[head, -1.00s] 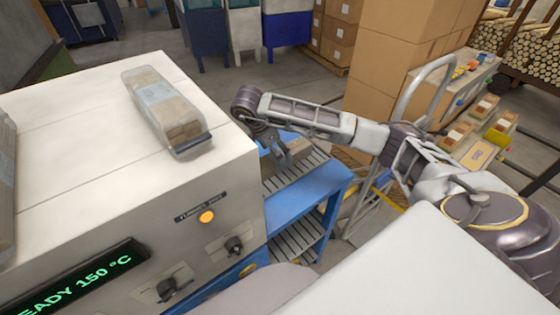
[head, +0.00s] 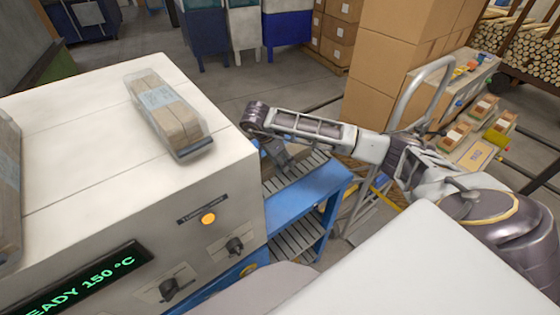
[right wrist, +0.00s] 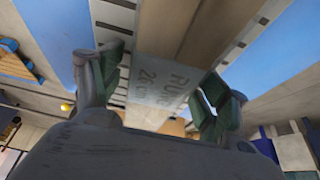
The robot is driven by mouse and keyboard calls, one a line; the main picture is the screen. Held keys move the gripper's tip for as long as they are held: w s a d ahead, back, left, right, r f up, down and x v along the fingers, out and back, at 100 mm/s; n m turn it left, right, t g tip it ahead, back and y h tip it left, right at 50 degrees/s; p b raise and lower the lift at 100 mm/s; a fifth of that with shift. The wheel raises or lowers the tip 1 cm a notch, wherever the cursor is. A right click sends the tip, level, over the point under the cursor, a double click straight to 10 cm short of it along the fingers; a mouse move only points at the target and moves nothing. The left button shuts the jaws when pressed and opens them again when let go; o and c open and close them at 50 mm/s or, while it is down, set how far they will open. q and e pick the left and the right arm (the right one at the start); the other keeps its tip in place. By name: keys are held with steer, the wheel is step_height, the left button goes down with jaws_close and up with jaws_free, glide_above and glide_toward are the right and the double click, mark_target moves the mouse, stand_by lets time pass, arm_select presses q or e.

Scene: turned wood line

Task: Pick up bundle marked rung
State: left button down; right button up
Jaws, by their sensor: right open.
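In the right wrist view, a wrapped wood bundle (right wrist: 172,60) with a printed label that seems to read RUNG lies between the green-padded fingers of my right gripper (right wrist: 165,80). The fingers are open on either side of it, and I see no clear contact. In the head view, my right gripper (head: 283,160) points down over the blue roller conveyor (head: 335,178); the bundle under it is mostly hidden by the gripper and the machine. My left gripper is not in view.
A white machine (head: 75,130) with a READY 150 °C display stands left of the conveyor. A film-wrapped bundle (head: 165,105) lies on its top, and another bundle (head: 8,185) shows at the left edge. Stacked cartons (head: 395,70) stand behind my right arm.

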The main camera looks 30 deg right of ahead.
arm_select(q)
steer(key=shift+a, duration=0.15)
arm_select(e)
steer(key=c, duration=1.4)
steer(key=shift+r, duration=0.15)
steer(key=shift+c, duration=0.2)
step_height(320, 180, up, 8)
steer(key=shift+r+b, duration=0.1)
steer(key=shift+b, duration=0.3)
steer(key=shift+r, duration=0.8)
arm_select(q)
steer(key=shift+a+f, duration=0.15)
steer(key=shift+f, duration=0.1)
